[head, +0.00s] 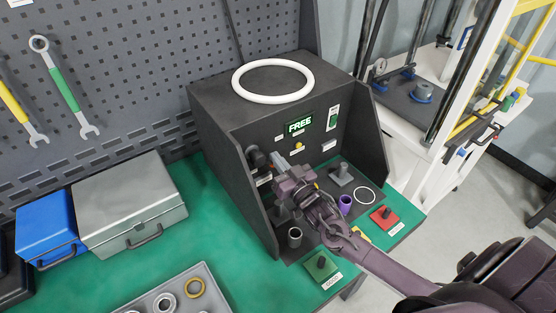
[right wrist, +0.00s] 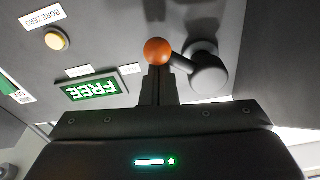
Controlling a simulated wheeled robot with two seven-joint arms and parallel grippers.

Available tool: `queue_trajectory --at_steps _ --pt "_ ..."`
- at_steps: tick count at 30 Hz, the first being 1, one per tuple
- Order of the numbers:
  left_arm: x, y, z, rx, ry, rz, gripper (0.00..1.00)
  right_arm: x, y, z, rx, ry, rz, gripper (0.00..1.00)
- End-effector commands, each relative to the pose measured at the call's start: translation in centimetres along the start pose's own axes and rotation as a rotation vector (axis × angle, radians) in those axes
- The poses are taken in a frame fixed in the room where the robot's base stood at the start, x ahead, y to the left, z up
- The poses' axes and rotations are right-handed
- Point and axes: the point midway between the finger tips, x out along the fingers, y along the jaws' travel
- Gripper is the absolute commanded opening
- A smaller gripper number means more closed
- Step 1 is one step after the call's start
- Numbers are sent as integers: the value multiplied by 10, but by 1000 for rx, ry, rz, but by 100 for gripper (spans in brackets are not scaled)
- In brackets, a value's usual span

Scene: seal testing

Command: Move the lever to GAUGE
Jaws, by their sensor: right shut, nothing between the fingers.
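The lever's orange ball knob (right wrist: 158,51) shows in the right wrist view, on a short arm from a dark round hub (right wrist: 208,72) on the panel. In the head view the dark hub (head: 257,157) shows at the panel's left side; my gripper hides the knob there. My right gripper (head: 277,163) is shut and empty. In the right wrist view its fingertips (right wrist: 158,72) are right at the knob; I cannot tell whether they touch it. The green display (head: 299,126) reads FREE; it appears upside down in the wrist view (right wrist: 93,88). My left gripper is not in view.
A white ring (head: 273,66) lies on top of the dark tester housing (head: 215,95). Its base holds grey posts, a purple cup (head: 345,204) and a thin white ring (head: 365,195). Green (head: 321,265) and red (head: 384,216) blocks sit in front. A grey case (head: 130,210) stands left.

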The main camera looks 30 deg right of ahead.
Motion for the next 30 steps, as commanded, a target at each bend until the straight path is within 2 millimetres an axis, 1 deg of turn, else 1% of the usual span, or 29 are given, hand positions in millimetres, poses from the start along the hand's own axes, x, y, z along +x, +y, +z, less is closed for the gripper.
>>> queue_trajectory --at_steps 20,26,30 --pt "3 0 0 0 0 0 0 -1 -2 7 116 -2 16 0" --pt "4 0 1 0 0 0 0 -2 -4 11 199 -2 30 0" --pt "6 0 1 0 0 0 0 -3 -6 16 293 -2 44 0"
